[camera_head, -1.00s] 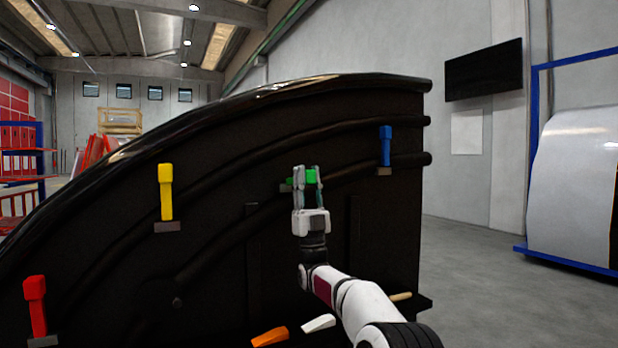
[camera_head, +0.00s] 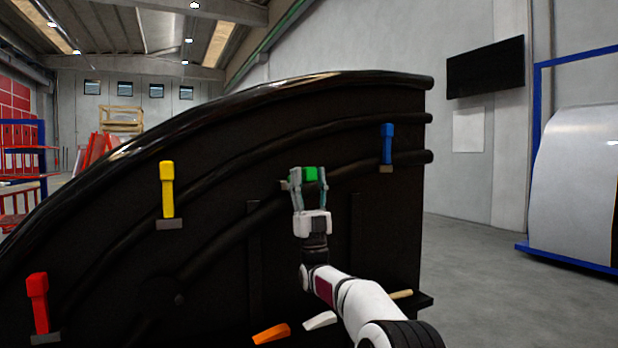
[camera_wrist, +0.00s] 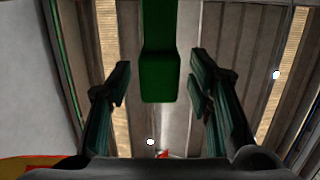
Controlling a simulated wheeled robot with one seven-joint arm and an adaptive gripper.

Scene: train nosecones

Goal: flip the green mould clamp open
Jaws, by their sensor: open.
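The green mould clamp (camera_head: 310,174) is on the black curved mould (camera_head: 220,230), between the yellow and blue clamps. In the head view its green end shows between the fingers of my gripper (camera_head: 309,178), which hide part of it. In the wrist view the green clamp handle (camera_wrist: 160,70) hangs from the top into the space between the two fingers (camera_wrist: 160,90). My gripper is open, with a visible gap on both sides of the handle in that view. The clamp's base is mostly hidden behind the fingers.
The yellow clamp (camera_head: 167,190), blue clamp (camera_head: 387,145) and red clamp (camera_head: 38,300) stand upright on the mould. An orange-handled tool (camera_head: 271,333), a white tool (camera_head: 320,320) and a wooden handle (camera_head: 401,294) lie on the lower ledge.

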